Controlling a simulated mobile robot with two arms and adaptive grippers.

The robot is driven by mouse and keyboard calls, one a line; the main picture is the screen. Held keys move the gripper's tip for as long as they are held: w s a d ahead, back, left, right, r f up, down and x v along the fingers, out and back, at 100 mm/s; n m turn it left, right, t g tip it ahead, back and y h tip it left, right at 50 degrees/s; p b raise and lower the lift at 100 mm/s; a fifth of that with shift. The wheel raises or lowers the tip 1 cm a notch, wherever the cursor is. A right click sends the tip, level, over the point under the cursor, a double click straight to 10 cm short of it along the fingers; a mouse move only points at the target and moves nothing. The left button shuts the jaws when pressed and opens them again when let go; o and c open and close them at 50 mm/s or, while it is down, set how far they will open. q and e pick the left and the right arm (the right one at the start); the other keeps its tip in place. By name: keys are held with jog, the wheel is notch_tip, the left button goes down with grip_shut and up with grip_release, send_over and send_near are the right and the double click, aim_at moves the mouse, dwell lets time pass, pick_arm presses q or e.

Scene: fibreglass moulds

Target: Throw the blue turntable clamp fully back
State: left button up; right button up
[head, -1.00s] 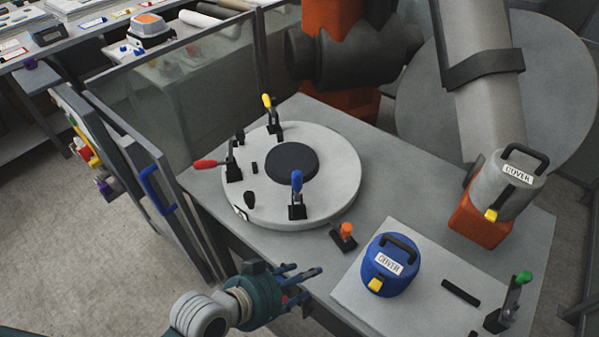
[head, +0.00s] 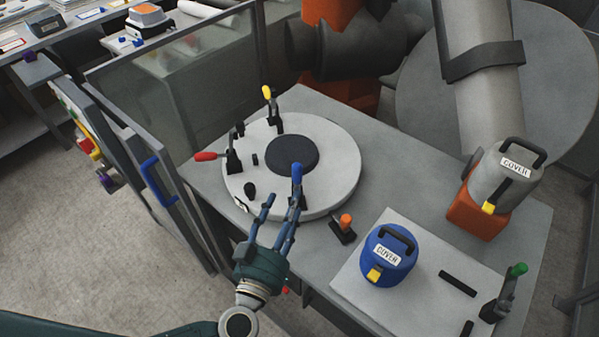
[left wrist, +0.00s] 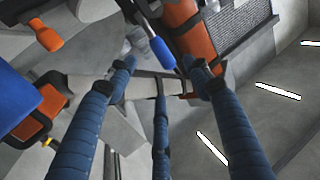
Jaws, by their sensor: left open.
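The blue turntable clamp (head: 296,173) stands at the near edge of the round pale turntable (head: 338,190), its blue handle upright. In the left wrist view the blue handle (left wrist: 162,52) shows beyond the fingers, between their tips. My left gripper (head: 282,207) is open and comes up from below, with its fingers around the lower near side of the clamp. The fingers partly hide the clamp's base. Whether any finger touches the handle I cannot tell. The left wrist view shows the spread blue fingers (left wrist: 160,75) with nothing held. My right gripper is not in view.
An orange-handled clamp (head: 343,228) and a blue cover (head: 388,256) are close on the right. A door with a blue handle (head: 157,181) stands at left.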

aim_at(298, 177)
pick_arm(q)
jog(key=w, duration=0.3)
jog(key=w+d+p, duration=0.1)
jog(key=w, duration=0.3)
jog(key=w+d, duration=0.1)
jog(key=w, duration=0.2)
jog(key=shift+w, duration=0.15)
grip_shut()
